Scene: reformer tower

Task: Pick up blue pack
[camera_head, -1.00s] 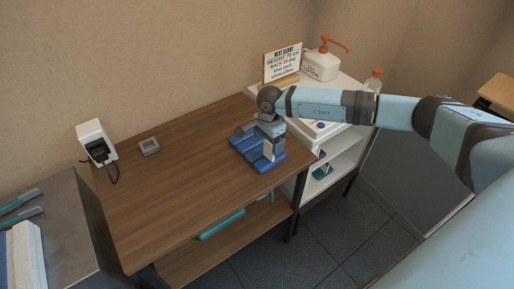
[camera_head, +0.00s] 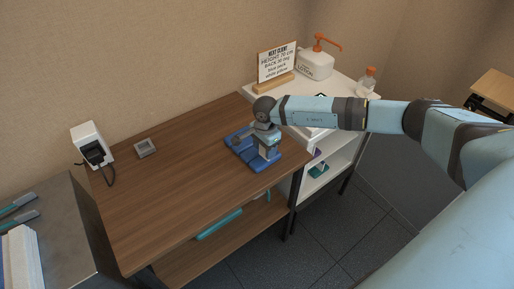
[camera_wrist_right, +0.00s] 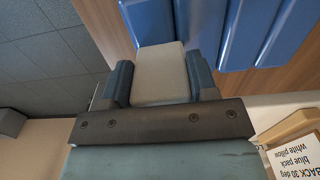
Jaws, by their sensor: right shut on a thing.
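The blue pack (camera_head: 246,155), ribbed in several segments, lies on the brown wooden table (camera_head: 165,200) near its right end. In the right wrist view, the blue segments of the pack (camera_wrist_right: 240,32) run across the top. The gripper's two dark fingers (camera_wrist_right: 160,80) stand on either side of a pale grey block. The exact contact between fingers and pack is hidden, and I cannot tell whether the pack is clear of the table. My left gripper is not in view.
A white shelf unit (camera_head: 347,84) stands right of the table, bearing a sign (camera_head: 276,64), a lotion bottle (camera_head: 315,65) and a small clear bottle (camera_head: 366,82). A white wall device (camera_head: 91,145) and a small grey box (camera_head: 145,148) are at left. The table's middle is clear.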

